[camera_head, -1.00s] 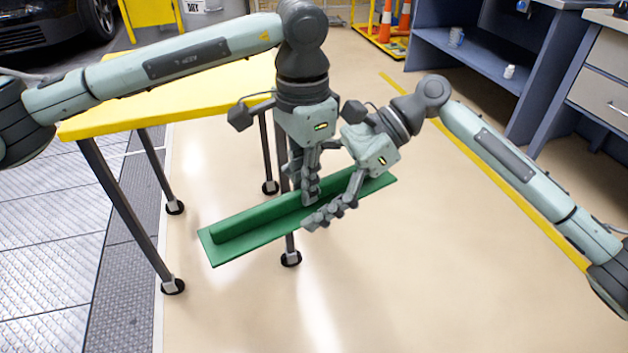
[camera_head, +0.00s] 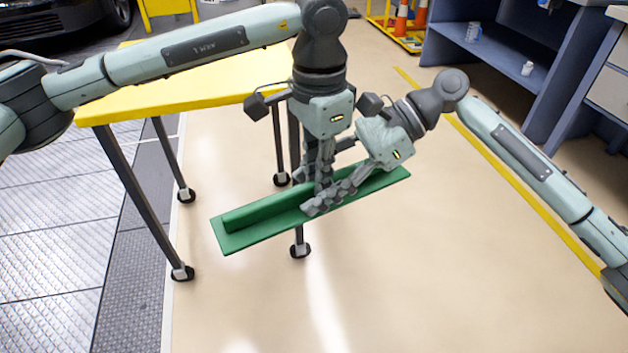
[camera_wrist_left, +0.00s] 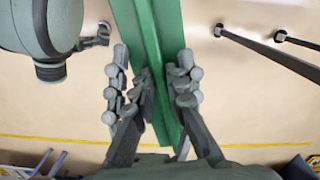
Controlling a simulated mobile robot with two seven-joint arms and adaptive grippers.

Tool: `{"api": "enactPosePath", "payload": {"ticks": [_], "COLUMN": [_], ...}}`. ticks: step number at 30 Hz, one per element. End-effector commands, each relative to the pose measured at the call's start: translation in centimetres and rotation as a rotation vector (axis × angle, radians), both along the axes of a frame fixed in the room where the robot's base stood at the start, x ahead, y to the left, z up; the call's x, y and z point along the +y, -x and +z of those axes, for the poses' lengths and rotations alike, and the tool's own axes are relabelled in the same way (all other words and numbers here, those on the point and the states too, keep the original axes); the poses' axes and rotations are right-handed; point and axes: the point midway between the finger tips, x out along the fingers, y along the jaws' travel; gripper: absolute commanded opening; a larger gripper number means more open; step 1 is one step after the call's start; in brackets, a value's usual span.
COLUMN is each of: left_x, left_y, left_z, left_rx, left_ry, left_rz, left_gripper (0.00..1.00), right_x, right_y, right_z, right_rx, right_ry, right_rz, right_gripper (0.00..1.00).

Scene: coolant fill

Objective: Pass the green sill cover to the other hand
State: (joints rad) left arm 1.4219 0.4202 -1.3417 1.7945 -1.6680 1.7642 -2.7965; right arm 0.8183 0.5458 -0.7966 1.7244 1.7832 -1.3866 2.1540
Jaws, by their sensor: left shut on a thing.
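The green sill cover (camera_head: 255,221) is a long flat strip with a raised rib. It is held in the air above the floor, in front of the yellow table. My left gripper (camera_head: 322,188) points down and is shut on the cover near its middle. The left wrist view shows its fingers (camera_wrist_left: 153,80) on both sides of the cover's rib (camera_wrist_left: 150,35). My right gripper (camera_head: 318,205) slants down from the right, its fingers overlapping the cover's near side in the head view. In the left wrist view the right gripper (camera_wrist_left: 98,38) appears beside the cover, with a gap. Its finger opening is unclear.
The yellow table (camera_head: 180,95) on dark legs stands behind and left of the cover. A blue workbench (camera_head: 505,65) with shelves is at the back right. Orange cones (camera_head: 400,22) stand at the back. The floor in front and right is clear.

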Motion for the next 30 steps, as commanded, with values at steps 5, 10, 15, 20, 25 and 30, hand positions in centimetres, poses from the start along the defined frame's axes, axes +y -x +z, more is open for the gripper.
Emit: {"api": "enactPosePath", "payload": {"ticks": [5, 10, 15, 20, 25, 30], "left_x": [0.2, 0.1, 0.1, 0.1, 0.0, 0.0], "left_y": [-0.3, -0.2, -0.1, -0.1, -0.1, -0.1], "left_z": [0.1, 0.1, 0.1, 0.1, 0.1, 0.1], "left_rx": [-0.006, -0.004, -0.002, -0.002, -0.001, -0.001], "left_ry": [-0.002, 0.000, 0.000, 0.000, 0.000, 0.000], "left_rz": [0.007, 0.004, 0.003, 0.002, 0.002, 0.002], "left_gripper": [0.00, 0.00, 0.00, 0.00, 0.00, 0.00], "right_x": [0.1, 0.1, 0.0, 0.0, -0.7, -2.9], "right_y": [0.3, 0.2, 0.1, 0.1, -0.3, -1.0], "right_z": [0.0, 0.0, 0.0, 0.0, 0.6, 2.1], "right_rx": [0.004, 0.002, 0.001, 0.001, -0.001, -0.001], "right_ry": [0.000, 0.000, -0.001, -0.001, 0.000, 0.000], "right_rz": [0.009, 0.005, 0.003, 0.002, -0.001, -0.003], "right_gripper": [0.70, 0.91, 0.94, 0.94, 0.94, 0.94]}}
